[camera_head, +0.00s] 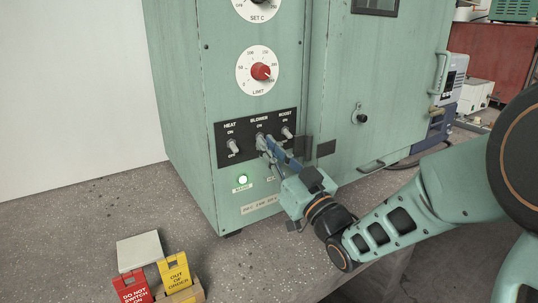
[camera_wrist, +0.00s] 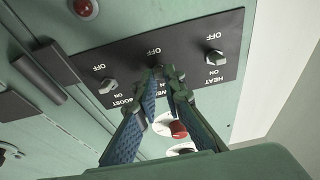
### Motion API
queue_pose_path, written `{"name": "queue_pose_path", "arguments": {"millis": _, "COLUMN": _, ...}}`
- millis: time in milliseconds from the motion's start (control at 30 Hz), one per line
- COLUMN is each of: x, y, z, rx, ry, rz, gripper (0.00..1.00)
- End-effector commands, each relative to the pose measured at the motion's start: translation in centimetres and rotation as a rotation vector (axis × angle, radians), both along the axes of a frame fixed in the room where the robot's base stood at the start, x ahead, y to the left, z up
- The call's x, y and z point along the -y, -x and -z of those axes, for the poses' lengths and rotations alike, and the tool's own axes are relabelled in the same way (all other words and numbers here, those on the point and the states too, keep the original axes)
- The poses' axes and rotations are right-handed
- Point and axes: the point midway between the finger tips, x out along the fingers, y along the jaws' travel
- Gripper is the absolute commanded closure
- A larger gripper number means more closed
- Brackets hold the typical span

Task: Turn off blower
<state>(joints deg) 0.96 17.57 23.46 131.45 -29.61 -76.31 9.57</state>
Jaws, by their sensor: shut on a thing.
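The blower switch (camera_head: 260,137) is the middle of three toggle switches on a black panel (camera_head: 221,138) on the front of the green cabinet. ON is marked above it, OFF below. My gripper (camera_head: 266,145) reaches it from the lower right, its blue-padded fingers shut on the switch lever. In the wrist view, the scene is upside down and the fingertips (camera_wrist: 166,76) meet around the blower switch (camera_wrist: 157,71). The fingers hide most of the lever, so I cannot tell its position. The heat switch (camera_head: 233,147) is at left and the boost switch (camera_head: 287,132) at right.
The limit dial (camera_head: 244,72) with a red knob is above the panel. A green lamp (camera_head: 243,180) is lit below. Red and yellow signs (camera_head: 175,276) stand on the concrete bench (camera_head: 110,207) at front left.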

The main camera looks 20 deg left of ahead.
Motion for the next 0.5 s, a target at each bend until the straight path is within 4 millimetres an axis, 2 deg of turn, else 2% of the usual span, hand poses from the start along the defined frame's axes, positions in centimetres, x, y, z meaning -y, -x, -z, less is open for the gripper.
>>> {"name": "queue_pose_path", "arguments": {"millis": 433, "x": 0.00, "y": 0.01, "z": -0.02, "rx": 0.004, "ry": -0.005, "rz": 0.000, "gripper": 1.00}}
{"name": "queue_pose_path", "arguments": {"millis": 467, "x": 0.00, "y": 0.01, "z": -0.02, "rx": 0.004, "ry": -0.005, "rz": 0.000, "gripper": 0.89}}
{"name": "queue_pose_path", "arguments": {"millis": 500, "x": 0.00, "y": 0.01, "z": -0.02, "rx": 0.004, "ry": -0.005, "rz": 0.000, "gripper": 0.84}}
